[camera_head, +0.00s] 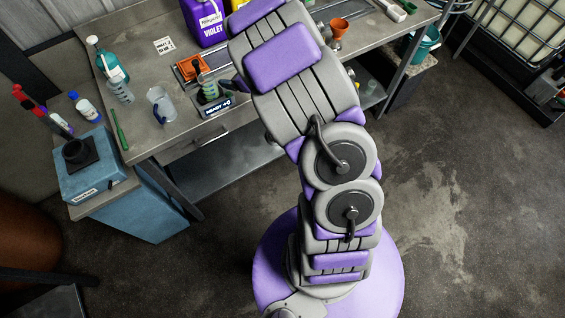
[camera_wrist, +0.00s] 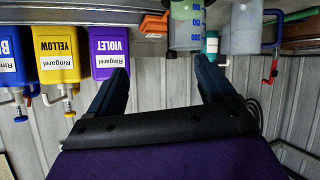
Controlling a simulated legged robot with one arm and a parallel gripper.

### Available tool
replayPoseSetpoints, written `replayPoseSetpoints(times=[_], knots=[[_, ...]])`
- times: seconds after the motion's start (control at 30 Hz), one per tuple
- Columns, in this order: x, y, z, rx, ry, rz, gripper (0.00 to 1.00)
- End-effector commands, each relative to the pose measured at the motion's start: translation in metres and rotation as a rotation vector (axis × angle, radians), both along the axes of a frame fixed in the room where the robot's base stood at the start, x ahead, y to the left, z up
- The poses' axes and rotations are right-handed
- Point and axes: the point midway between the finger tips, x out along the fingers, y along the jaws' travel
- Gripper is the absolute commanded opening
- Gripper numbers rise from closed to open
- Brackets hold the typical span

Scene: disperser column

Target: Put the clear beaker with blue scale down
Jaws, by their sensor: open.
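A clear beaker with blue scale marks (camera_wrist: 186,24) shows at the top of the wrist view, with some liquid in it. In the head view a clear beaker with greenish contents (camera_head: 208,87) stands upright on a dark device with a lit display (camera_head: 217,107); it seems to be the same one. My gripper (camera_wrist: 162,66) is open, with nothing between its dark blue fingers. The beaker is beyond the fingertips, nearer the right one in the wrist view. In the head view my arm hides most of the gripper.
A clear jug (camera_head: 160,104), a small beaker (camera_head: 120,91) and a teal bottle (camera_head: 110,66) stand to the left on the workbench (camera_head: 146,40). An orange device (camera_head: 189,68) is behind the beaker. A violet container (camera_wrist: 108,50) and a yellow one (camera_wrist: 56,52) show in the wrist view.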

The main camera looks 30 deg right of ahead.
Motion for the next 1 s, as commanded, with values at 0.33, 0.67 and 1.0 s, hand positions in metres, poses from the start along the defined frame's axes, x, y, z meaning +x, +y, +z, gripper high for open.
replayPoseSetpoints(times=[0.33, 0.67, 1.0], knots=[[-0.060, -0.079, 0.087, -0.292, 0.215, -0.434, 0.83], [-0.206, -0.045, 0.125, -0.263, 0.598, -0.661, 0.83], [-0.381, 0.054, 0.136, -0.140, 1.079, -0.536, 0.83]])
